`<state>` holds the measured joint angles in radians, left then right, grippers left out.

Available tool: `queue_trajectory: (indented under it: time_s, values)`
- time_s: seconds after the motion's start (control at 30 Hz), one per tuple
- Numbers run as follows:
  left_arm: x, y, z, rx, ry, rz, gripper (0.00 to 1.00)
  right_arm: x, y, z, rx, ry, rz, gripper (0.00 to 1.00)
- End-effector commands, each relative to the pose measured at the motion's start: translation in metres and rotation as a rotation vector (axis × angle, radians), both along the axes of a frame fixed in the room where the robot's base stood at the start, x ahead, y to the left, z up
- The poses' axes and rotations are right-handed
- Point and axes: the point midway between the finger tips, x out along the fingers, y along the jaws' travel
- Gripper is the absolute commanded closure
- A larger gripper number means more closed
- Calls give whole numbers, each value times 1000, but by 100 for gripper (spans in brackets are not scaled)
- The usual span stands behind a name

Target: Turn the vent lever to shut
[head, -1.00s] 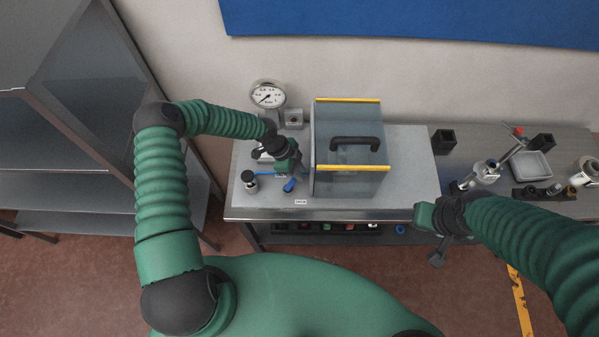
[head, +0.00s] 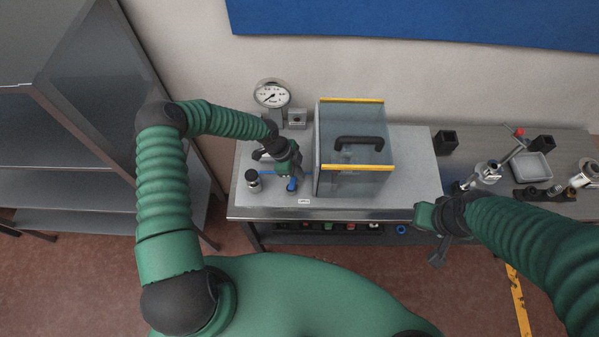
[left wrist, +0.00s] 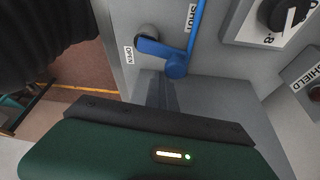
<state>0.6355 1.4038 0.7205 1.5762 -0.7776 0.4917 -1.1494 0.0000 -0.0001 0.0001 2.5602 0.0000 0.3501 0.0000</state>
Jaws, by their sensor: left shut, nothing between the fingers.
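The blue vent lever (left wrist: 177,64) shows in the left wrist view, with one blue bar reaching left toward the OPEN label (left wrist: 129,55) and a longer one running up beside the SHUT label (left wrist: 192,18). Which mark it is set to I cannot tell. In the head view its blue end (head: 291,186) shows just below my left gripper (head: 295,176). That gripper is shut and empty, close to the lever; whether they touch is unclear. My right gripper (head: 437,240) hangs in front of the bench, far from the lever; its jaws are unclear.
A clear box with yellow edges and a black handle (head: 360,142) stands right of the lever. A gauge (head: 272,95) is behind. A small black-topped cylinder (head: 253,179) stands left. A black knob (left wrist: 284,12) is near the lever.

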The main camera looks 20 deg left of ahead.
Motion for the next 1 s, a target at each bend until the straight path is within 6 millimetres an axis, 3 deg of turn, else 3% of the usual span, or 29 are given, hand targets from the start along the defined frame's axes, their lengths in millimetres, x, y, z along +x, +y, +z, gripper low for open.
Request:
queue_trajectory:
  time_s: [0.2,0.57,0.87,1.0]
  values:
    - [0,-1,1,1,-3,-1,98,0,0,0,0,0,0,100]
    - [0,0,1,1,-4,0,52,0,0,0,0,0,0,100]
    - [1,0,2,1,-4,0,52,0,0,-1,0,0,0,100]
    - [1,8,15,1,-8,2,52,0,0,-9,0,0,0,100]
